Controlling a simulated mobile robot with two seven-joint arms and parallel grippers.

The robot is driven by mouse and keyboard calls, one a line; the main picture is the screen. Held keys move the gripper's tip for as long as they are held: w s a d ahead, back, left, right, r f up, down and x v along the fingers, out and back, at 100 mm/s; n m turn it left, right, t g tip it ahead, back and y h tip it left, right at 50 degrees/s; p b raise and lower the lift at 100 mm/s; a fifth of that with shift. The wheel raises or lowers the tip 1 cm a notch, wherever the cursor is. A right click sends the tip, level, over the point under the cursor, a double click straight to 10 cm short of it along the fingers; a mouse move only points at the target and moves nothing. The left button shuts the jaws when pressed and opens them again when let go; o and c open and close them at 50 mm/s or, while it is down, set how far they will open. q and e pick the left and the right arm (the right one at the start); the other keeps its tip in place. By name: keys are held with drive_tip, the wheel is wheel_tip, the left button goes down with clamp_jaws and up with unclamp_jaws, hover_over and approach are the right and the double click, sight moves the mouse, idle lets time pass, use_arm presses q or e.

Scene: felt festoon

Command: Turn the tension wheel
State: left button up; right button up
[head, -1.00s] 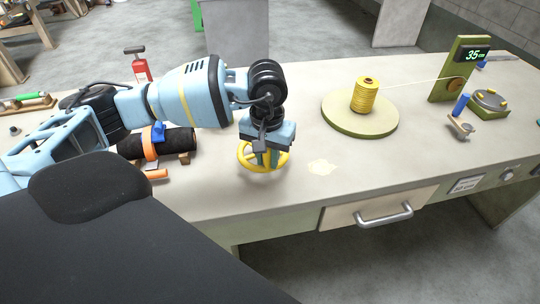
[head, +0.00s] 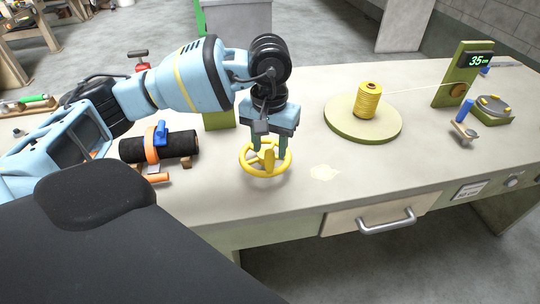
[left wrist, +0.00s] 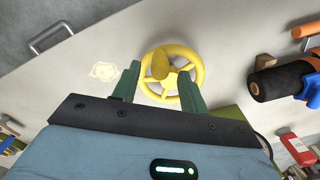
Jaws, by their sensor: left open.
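The yellow tension wheel (head: 268,161) lies flat at the front of the bench, with a raised yellow grip across its middle. My left gripper (head: 269,148) points down over it, its two green fingers apart. In the left wrist view, the open fingers of the left gripper (left wrist: 157,86) reach to the near side of the wheel (left wrist: 160,66), with the raised grip just beyond and between them. Nothing is held. Whether a finger touches the rim I cannot tell. My right gripper is not in view.
A yellow spool (head: 368,100) stands on a green turntable (head: 340,122), its thread running to a post with a "35 cm" display (head: 481,61). A black roll (head: 182,143) with an orange band lies left of the wheel. The bench between wheel and turntable is mostly clear.

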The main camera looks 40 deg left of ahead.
use_arm(q)
wheel_tip(320, 180, up, 2)
drive_tip(key=shift+r, duration=0.15)
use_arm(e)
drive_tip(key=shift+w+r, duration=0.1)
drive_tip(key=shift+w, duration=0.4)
